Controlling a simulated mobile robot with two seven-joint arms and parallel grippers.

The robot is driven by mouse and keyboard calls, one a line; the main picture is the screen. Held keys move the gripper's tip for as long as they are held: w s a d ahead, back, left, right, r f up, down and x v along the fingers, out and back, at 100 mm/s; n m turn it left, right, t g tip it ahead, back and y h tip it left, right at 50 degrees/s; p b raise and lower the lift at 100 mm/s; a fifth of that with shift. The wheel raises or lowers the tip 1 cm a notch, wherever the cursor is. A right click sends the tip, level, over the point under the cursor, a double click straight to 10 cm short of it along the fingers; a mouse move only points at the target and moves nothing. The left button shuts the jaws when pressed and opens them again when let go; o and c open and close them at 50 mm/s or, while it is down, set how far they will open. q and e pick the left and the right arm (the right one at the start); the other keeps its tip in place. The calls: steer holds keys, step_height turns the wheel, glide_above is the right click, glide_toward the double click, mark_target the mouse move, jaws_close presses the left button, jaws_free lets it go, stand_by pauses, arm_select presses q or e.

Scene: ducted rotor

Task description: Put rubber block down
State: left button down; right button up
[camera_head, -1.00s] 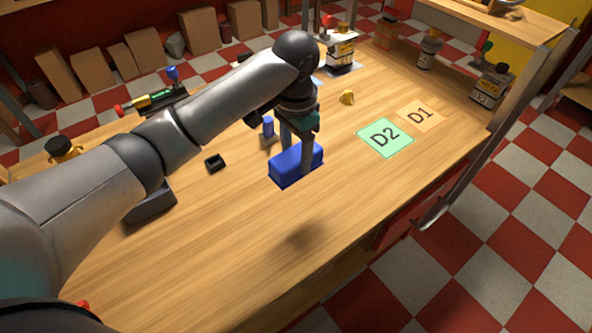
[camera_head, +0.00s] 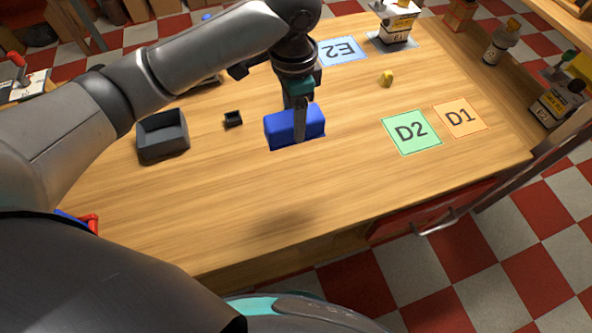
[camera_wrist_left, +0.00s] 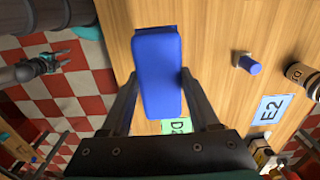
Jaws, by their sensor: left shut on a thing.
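The rubber block (camera_head: 294,126) is a blue rounded brick in the middle of the wooden table (camera_head: 240,190). My left gripper (camera_head: 299,128) is shut on it from above, with one finger across its near side. In the left wrist view the block (camera_wrist_left: 158,75) lies between the two fingers. A darker blue patch (camera_wrist_left: 155,28) shows past its far end, close beneath it; I cannot tell whether the block touches it. My right gripper (camera_wrist_left: 56,63) shows small in the left wrist view, over the floor, its fingers apart and empty.
A dark open bin (camera_head: 162,137) and a small black holder (camera_head: 233,119) stand left of the block. A green D2 mat (camera_head: 411,132) and an orange D1 mat (camera_head: 459,118) lie right. A blue cylinder (camera_wrist_left: 250,65) stands nearby. The table front is clear.

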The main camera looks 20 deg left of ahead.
arm_select(q)
steer(key=shift+s+f, duration=0.1)
steer(key=shift+f, duration=0.15)
step_height(320, 180, down, 15)
steer(key=b, duration=0.3)
steer(key=shift+a, duration=0.1)
steer(key=shift+f+b, duration=0.3)
steer(key=shift+f, duration=0.05)
steer(key=shift+f+b, duration=0.5)
steer(key=shift+f, duration=1.4)
arm_select(e)
steer(key=shift+s+a+f, duration=0.2)
steer(key=shift+f, duration=0.55)
steer(key=shift+s+a+f, duration=0.15)
steer(key=shift+f, duration=0.6)
steer(key=shift+s+a+f, duration=0.2)
steer(key=shift+f, duration=0.55)
arm_select(q)
steer(key=shift+f, duration=0.2)
steer(key=shift+c, duration=0.6)
jaws_free()
